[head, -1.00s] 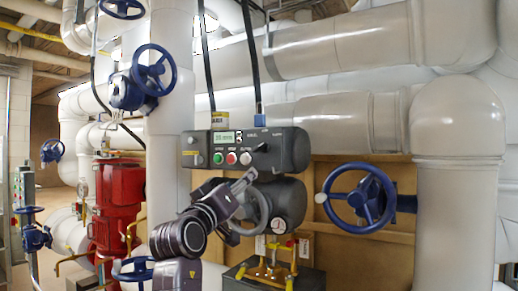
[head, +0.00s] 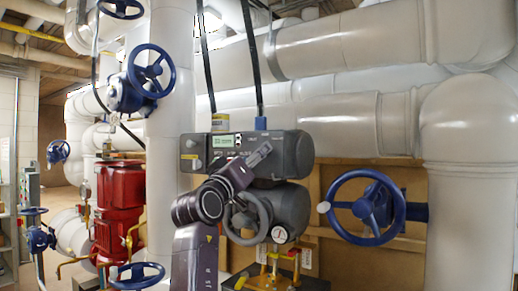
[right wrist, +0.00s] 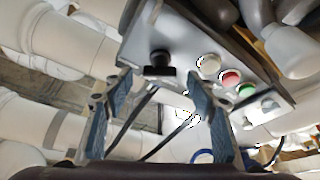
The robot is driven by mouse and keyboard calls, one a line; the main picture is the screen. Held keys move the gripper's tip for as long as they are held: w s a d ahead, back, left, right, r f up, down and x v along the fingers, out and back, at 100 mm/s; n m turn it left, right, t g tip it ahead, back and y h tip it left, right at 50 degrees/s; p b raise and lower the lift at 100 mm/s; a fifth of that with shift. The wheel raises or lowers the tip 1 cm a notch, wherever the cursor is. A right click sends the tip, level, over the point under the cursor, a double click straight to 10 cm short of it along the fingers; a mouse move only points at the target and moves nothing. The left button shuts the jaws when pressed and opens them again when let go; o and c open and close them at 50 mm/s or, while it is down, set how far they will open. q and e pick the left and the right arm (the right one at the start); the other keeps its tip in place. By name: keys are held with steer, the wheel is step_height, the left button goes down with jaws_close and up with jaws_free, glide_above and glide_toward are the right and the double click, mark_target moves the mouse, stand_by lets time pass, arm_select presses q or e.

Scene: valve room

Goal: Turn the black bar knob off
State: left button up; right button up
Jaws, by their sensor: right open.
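The black bar knob (right wrist: 160,68) shows in the right wrist view on the grey control panel (right wrist: 185,42), beside a row of white, red and green buttons. My right gripper (right wrist: 158,92) is open, and the knob appears in the gap between its fingers, just past the tips. The fingers look apart from the knob. In the head view my right gripper (head: 259,154) is in front of the dark valve actuator (head: 292,155); the gripper and arm hide the knob and buttons. My left gripper is not in view.
A blue handwheel (head: 365,207) stands to the right. A red pump (head: 120,190) and large white pipes (head: 350,45) surround the actuator.

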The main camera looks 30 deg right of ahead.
steer(key=p+x, duration=0.1)
steer(key=x, duration=0.2)
steer(key=shift+w+d, duration=0.15)
steer(key=shift+d, duration=0.1)
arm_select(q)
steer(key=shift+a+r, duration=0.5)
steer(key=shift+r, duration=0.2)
arm_select(e)
steer(key=shift+a, duration=0.1)
steer(key=shift+c, duration=0.2)
